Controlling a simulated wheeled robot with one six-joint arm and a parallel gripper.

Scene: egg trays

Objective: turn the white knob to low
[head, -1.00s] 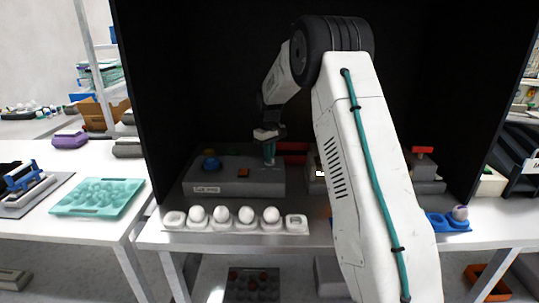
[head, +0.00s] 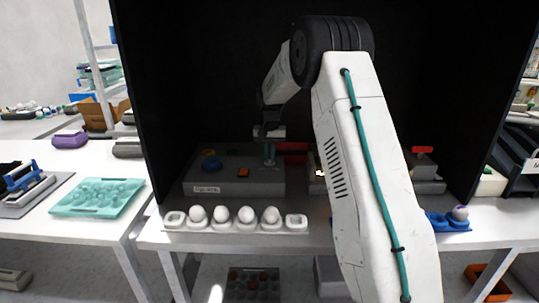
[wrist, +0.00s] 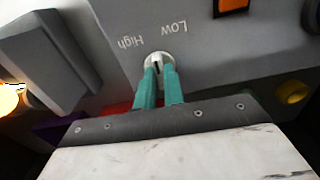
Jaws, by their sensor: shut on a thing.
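The white knob (wrist: 156,60) is on the top of a grey box (wrist: 205,55), below the printed words "High" and "Low" in the wrist view. It has a dark slot or mark, and I cannot tell clearly which word it points at. My gripper (wrist: 158,75) has its two teal fingers shut on the knob, one on each side. In the head view my gripper (head: 269,160) points down at the right part of the grey box (head: 235,188), and its fingers hide the knob there.
An orange square button (head: 243,172) and a blue round part (head: 210,164) are on the same box. A row of white eggs in a white tray (head: 175,220) stands in front. Another grey device with a red top (head: 422,150) is to the right, partly behind my arm.

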